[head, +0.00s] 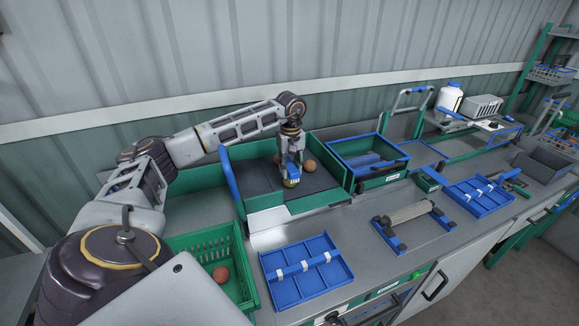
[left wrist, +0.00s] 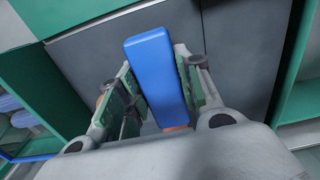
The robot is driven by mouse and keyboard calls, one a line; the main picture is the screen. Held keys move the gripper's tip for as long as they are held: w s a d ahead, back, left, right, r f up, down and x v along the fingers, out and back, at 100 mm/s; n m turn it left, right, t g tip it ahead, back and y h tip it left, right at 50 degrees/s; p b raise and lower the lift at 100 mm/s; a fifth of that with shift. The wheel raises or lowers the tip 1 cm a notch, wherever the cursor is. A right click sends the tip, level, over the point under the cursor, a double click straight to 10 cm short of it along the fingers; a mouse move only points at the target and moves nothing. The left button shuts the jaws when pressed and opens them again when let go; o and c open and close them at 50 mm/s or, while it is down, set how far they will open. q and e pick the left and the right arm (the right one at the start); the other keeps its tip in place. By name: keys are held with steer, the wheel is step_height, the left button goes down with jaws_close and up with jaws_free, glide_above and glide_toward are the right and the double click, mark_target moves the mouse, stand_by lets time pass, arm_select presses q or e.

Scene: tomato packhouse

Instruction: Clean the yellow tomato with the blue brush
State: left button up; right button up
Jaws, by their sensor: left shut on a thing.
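My left gripper (head: 291,165) is over the dark bed of the green-sided tray (head: 330,200), pointing down. It is shut on the blue brush (left wrist: 155,75), whose blue block shows between the fingers in the left wrist view. A small yellow patch shows right under the gripper in the head view; I cannot tell whether it is the yellow tomato or bristles. An orange-brown tomato (head: 309,165) lies just right of the gripper, and another is partly hidden behind it. An orange bit also shows beneath the brush in the left wrist view. My right gripper is not in view.
A green crate (head: 209,241) with a reddish tomato (head: 220,274) stands in front left. A blue divided tray (head: 306,293), a roller stand (head: 389,236) and another blue tray (head: 479,208) lie on the bench. A green-and-blue bin (head: 384,182) stands right of the dark bed.

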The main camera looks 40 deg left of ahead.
mark_target(294, 171)
arm_select(q)
steer(key=shift+s+d, duration=0.35)
steer(key=shift+d, duration=0.3)
steer(key=shift+s+d, duration=0.3)
steer(key=shift+d, duration=0.3)
steer(key=shift+s+d, duration=0.1)
steer(key=shift+r, duration=0.1)
steer(key=shift+r, duration=0.15)
steer(key=shift+r+p, duration=1.95)
steer(key=shift+r, duration=0.8)
steer(key=shift+f, duration=0.2)
steer(key=shift+w+a+f+b, duration=0.15)
steer(key=shift+a+f+b, duration=0.1)
steer(key=shift+f+b, duration=0.3)
steer(key=shift+w+a+f+b, duration=0.2)
steer(key=shift+f+b, duration=0.15)
steer(key=shift+f, duration=0.35)
steer(key=shift+w+a+f+b, duration=0.1)
steer(key=shift+a+f+b, duration=0.2)
steer(key=shift+f, duration=0.3)
steer(key=shift+w+a+f+b, duration=0.1)
steer(key=shift+a+f+b, duration=0.1)
steer(key=shift+f+b, duration=0.3)
steer(key=shift+f, duration=0.1)
